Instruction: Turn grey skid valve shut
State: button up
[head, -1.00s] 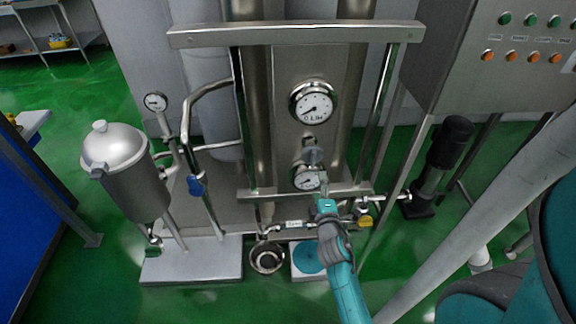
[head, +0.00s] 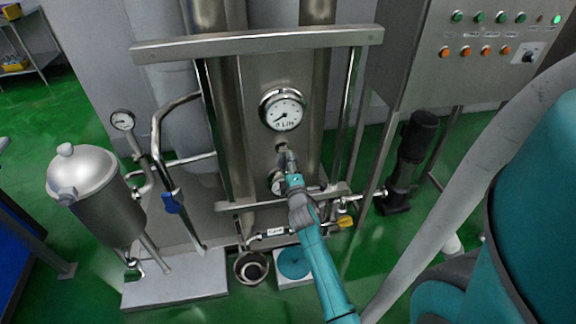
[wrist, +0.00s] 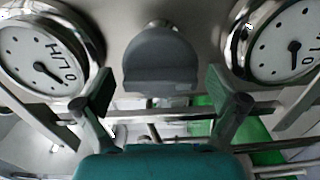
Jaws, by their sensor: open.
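The grey valve knob (wrist: 160,60) sits on the steel skid panel, between two round dial gauges in the wrist view. In the head view the valve (head: 281,147) is small, below the large gauge and partly covered by my gripper (head: 290,160). In the wrist view my gripper (wrist: 164,97) is open. Its two dark fingers stand apart, one toward each side of the knob and lower in the picture. The knob lies beyond the fingertips, and no contact shows. My arm reaches up to the panel from the lower right in the head view.
The large gauge (head: 283,109) is above the valve; a smaller gauge (head: 276,183) is below, partly hidden by my gripper. A horizontal steel rail (head: 235,207) crosses below. A blue-handled valve (head: 171,203) is at left, a yellow-handled valve (head: 346,222) at right. A control cabinet (head: 420,75) stands right.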

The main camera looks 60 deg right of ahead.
jog(key=shift+d, duration=0.15)
jog(key=shift+c, duration=0.3)
jog(key=c, duration=0.9)
jog(key=shift+c, duration=0.2)
jog(key=shift+m, duration=0.3)
jog(key=m, duration=0.3)
jog(key=shift+m, duration=0.3)
jog(key=m, duration=0.4)
jog(key=shift+m, duration=0.3)
jog(key=m, duration=0.8)
jog(key=shift+w, duration=0.1)
jog(key=shift+m, duration=0.5)
